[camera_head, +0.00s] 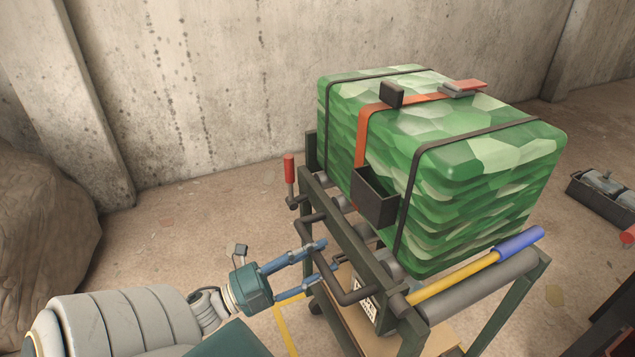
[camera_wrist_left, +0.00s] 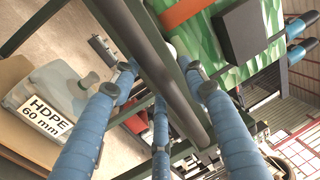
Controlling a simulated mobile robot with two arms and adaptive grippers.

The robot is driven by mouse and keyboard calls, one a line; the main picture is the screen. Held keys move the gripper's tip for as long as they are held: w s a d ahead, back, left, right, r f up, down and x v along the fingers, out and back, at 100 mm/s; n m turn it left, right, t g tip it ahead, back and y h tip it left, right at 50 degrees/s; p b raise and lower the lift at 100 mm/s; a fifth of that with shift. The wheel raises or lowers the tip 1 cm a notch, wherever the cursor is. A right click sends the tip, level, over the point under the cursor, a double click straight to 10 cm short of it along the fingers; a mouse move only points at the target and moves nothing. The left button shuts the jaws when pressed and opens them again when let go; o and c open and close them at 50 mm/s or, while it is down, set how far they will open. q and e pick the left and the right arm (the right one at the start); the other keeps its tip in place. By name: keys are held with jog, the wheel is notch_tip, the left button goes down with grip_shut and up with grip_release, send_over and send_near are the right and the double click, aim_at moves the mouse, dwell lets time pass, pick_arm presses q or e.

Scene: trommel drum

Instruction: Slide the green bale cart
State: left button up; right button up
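The green bale cart is a dark green metal frame (camera_head: 335,222) on the floor, carrying a large green bale (camera_head: 465,165) held by dark straps. A grey bent bar (camera_head: 345,290) sticks out on its near left side. My left gripper (camera_head: 325,257) is at this bar, its blue fingers spread and pointing right. In the left wrist view, a dark bar (camera_wrist_left: 150,65) runs between the spread fingers; I cannot tell whether they touch it. Two blue finger-like parts at the right edge of that view may be my right gripper (camera_wrist_left: 299,38); its state is unclear.
A concrete wall (camera_head: 220,90) stands behind and a brown rock-like mass (camera_head: 45,225) at left. A red-handled lever (camera_head: 289,170) and a yellow bar with a blue grip (camera_head: 518,243) are on the cart. A dark tray (camera_head: 590,200) lies at right.

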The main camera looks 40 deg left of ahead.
pick_arm(q)
jog(key=shift+s, duration=0.1)
jog(key=v, duration=1.2)
